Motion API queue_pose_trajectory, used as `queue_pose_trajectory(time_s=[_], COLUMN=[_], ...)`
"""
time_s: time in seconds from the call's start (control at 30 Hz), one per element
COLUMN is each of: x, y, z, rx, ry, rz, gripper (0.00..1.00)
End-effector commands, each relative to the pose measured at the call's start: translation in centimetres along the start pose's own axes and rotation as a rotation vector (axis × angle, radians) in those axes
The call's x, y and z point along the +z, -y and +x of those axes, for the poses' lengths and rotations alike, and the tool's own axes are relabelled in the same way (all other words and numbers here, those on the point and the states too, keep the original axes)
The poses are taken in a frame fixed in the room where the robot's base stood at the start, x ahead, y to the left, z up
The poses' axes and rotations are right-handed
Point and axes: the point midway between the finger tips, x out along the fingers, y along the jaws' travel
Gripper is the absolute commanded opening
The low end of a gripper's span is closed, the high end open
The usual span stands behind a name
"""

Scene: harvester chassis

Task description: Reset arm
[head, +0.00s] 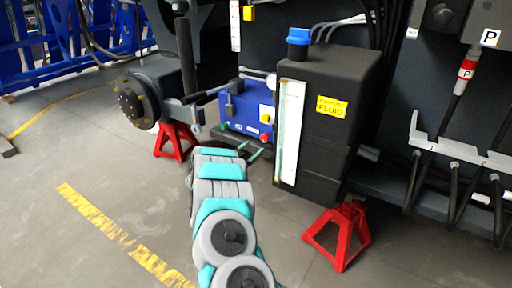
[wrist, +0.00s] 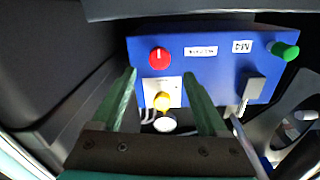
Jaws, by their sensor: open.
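My arm reaches forward from the bottom of the head view. My gripper (head: 252,152) is at its far end, just in front of the blue box (head: 233,110) on the chassis. In the wrist view, the two green fingers of my gripper (wrist: 160,74) are spread apart with nothing held between them. The blue box (wrist: 215,70) fills the view ahead of them. Its red knob (wrist: 159,57) and yellow knob (wrist: 162,101) appear between the fingers. Whether a finger touches the box is unclear.
A black fluid tank (head: 335,100) with a blue cap (head: 299,36) stands close right of my gripper. Red jack stands (head: 340,236) (head: 175,141) support the chassis. A wheel hub (head: 136,101) is at left. Grey floor with a yellow line (head: 110,228) is open at left.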

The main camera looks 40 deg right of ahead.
Motion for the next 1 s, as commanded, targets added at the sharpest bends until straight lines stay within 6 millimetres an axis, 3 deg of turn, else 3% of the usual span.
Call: queue_pose_trajectory(time_s=[0.57,0.67,0.77,1.0], x=[-0.2,-0.5,-1.2,-4.0], y=[0.7,3.1,7.0,15.6], z=[-0.3,-1.4,-3.7,-13.1], rx=[-0.018,-0.081,-0.19,-0.502], ry=[0.016,0.077,0.179,0.455], rz=[0.01,0.037,0.075,0.116], gripper=[0.77,0.77,0.77,0.77])
